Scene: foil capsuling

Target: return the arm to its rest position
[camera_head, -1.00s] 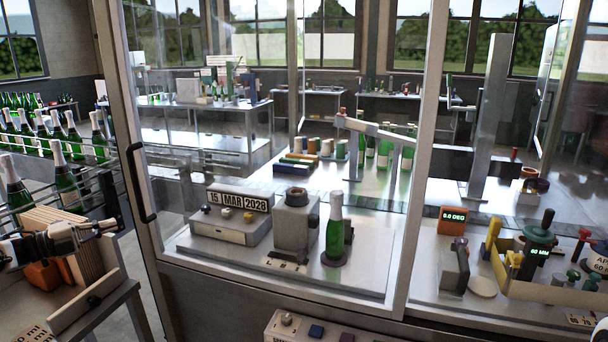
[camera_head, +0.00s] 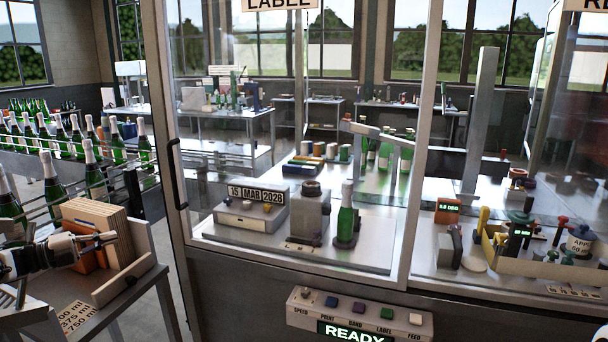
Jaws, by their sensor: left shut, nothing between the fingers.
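My left gripper (camera_head: 98,240) is at the lower left, at the end of my dark and white arm. Its fingers are shut with nothing between them. It is in front of the upright wooden boards (camera_head: 108,222) in the open wooden box (camera_head: 130,275); I cannot tell if it touches them. My right gripper is not in view.
A glass-fronted cabinet holds a capped green bottle (camera_head: 346,222), a grey block device (camera_head: 310,214) and a date stamp (camera_head: 257,198). A control panel (camera_head: 360,314) reads READY below. Capped bottles (camera_head: 54,190) stand in a rack at left. A metal post (camera_head: 482,125) stands right.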

